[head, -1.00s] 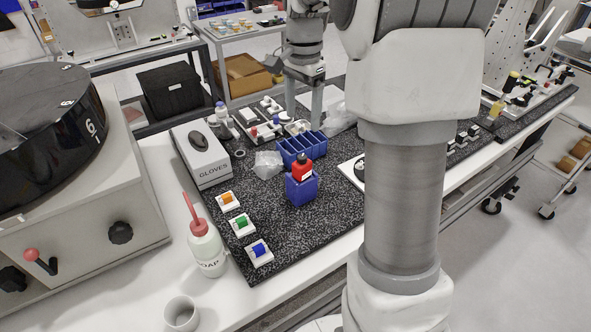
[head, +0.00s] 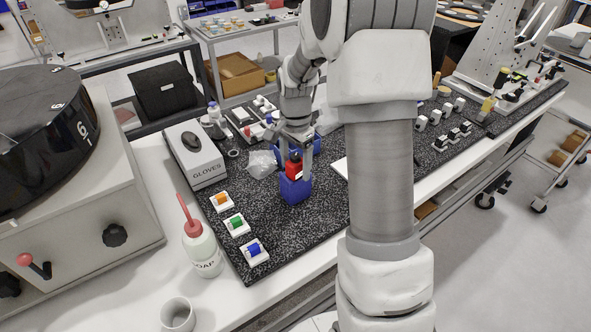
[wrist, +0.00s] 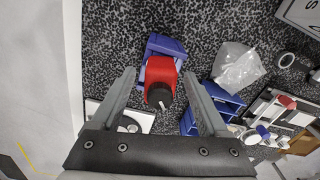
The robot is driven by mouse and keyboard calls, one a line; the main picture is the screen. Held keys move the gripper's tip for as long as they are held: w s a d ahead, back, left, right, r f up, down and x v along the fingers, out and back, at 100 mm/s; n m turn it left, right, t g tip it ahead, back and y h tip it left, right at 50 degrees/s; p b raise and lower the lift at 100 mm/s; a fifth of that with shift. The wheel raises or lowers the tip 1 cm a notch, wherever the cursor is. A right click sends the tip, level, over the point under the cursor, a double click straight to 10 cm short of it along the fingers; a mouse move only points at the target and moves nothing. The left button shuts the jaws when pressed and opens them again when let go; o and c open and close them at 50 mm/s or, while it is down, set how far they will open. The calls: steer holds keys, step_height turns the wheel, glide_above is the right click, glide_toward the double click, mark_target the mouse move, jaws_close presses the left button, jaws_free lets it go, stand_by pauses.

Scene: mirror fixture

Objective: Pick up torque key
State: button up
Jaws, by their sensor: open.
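The torque key looks to be the red block with a black round end (head: 293,168), standing in a small blue holder (head: 295,190) on the speckled black mat. In the wrist view the red key (wrist: 157,70) sits between the two finger lines, its black end facing the camera, with the blue holder (wrist: 166,43) beyond it. My gripper (head: 300,150) is open and empty, close above and behind the key in the head view. In the wrist view the fingers (wrist: 160,76) lie on either side of the key, with gaps showing. Whether the fingertips reach its height I cannot tell.
A blue compartment bin (wrist: 225,100) and a clear plastic bag (head: 262,163) are close by. A gloves box (head: 195,155), a soap bottle (head: 202,248) and several coloured switch blocks (head: 236,224) stand to the left. The mat in front of the holder is clear.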

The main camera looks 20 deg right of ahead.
steer(key=shift+f, duration=0.4)
jaws_close()
steer(key=shift+r, duration=0.1)
